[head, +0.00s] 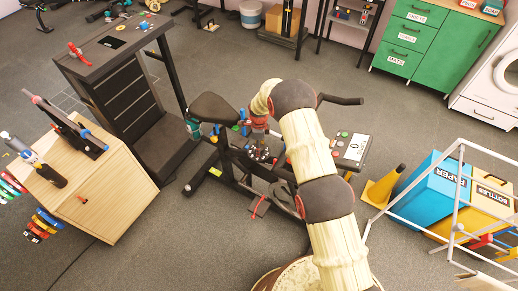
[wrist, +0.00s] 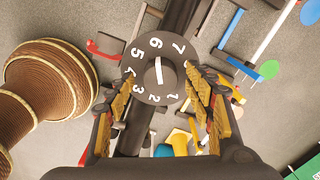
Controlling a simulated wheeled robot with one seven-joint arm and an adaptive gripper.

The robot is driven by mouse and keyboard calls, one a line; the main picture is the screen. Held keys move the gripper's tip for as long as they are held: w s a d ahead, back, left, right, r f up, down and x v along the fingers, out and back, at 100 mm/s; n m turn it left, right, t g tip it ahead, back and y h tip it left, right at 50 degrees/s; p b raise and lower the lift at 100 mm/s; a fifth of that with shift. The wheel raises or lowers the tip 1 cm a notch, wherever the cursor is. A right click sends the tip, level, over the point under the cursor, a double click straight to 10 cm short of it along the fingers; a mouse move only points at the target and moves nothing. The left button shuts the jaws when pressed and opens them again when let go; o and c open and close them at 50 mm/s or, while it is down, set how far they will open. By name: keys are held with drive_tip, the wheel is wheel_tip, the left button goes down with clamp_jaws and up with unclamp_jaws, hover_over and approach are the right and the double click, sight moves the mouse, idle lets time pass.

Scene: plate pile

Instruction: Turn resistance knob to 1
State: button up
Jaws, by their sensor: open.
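The resistance knob (wrist: 165,78) is a round dark dial with white numbers 1 to 7 around its face, near the middle of the wrist view. Its white pointer line stands nearly upright, with one end towards 6 and the other towards the gap between 2 and 1. My gripper (wrist: 160,88) is open, with one finger on each side of the dial. I cannot tell whether the fingers touch it. In the head view my gripper is over the exercise bike (head: 212,108), and the knob is hidden.
The bike's display (head: 353,147) shows 0, right of my arm. A treadmill (head: 125,95) and a wooden box (head: 85,195) stand left. A yellow cone (head: 384,187), a blue paper bin (head: 435,180) and a white frame stand right. Grey floor lies clear behind the bike.

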drive_tip(key=shift+f, duration=0.35)
drive_tip(key=shift+c, duration=0.3)
drive_tip(key=c, duration=1.1)
